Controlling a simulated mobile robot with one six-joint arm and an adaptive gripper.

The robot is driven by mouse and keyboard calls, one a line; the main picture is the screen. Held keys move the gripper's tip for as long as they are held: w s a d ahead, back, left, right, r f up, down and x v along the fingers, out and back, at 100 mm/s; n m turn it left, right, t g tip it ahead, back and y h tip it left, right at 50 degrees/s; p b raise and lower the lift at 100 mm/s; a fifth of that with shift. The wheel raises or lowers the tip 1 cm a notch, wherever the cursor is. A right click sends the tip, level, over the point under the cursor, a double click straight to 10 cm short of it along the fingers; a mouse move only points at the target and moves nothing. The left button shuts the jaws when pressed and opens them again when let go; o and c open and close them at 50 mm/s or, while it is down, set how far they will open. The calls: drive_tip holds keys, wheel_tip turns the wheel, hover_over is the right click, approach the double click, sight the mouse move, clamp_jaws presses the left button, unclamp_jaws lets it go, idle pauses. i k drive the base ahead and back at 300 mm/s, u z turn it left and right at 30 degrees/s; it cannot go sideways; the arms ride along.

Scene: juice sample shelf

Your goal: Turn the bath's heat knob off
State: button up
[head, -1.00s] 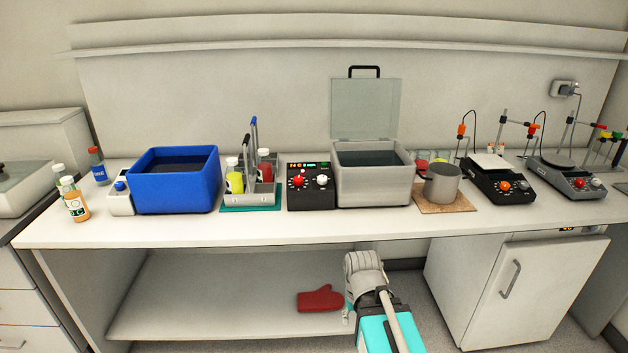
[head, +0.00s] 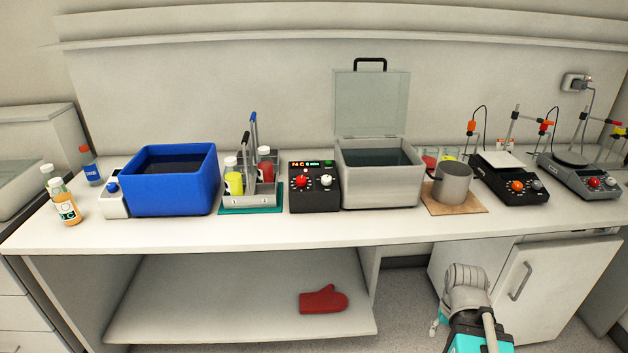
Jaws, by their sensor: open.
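A grey water bath (head: 378,188) with its clear lid (head: 371,103) raised stands mid-bench. Beside its left wall is a black control box (head: 314,197) with a lit display, a red knob (head: 302,182) and a white knob (head: 326,181). The knob markings are too small to read. A blue bath (head: 170,192) stands further left, with a white unit bearing a blue knob (head: 112,187) at its left. My gripper (head: 436,321) is low in front of the bench, right of and well below the control box, touching nothing. It is partly hidden by my arm.
A rack with yellow and red bottles (head: 250,198) stands just left of the control box. A pot (head: 453,184) on a board and hotplates (head: 510,182) stand to the right. The bench's front strip is clear. A red mitt (head: 323,299) lies on the lower shelf.

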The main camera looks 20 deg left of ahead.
sight(301, 181)
drive_tip(key=z, duration=0.15)
drive_tip(key=k, duration=1.25)
drive_tip(key=u, duration=0.8)
drive_tip(key=i, duration=1)
drive_tip(key=u, duration=0.05)
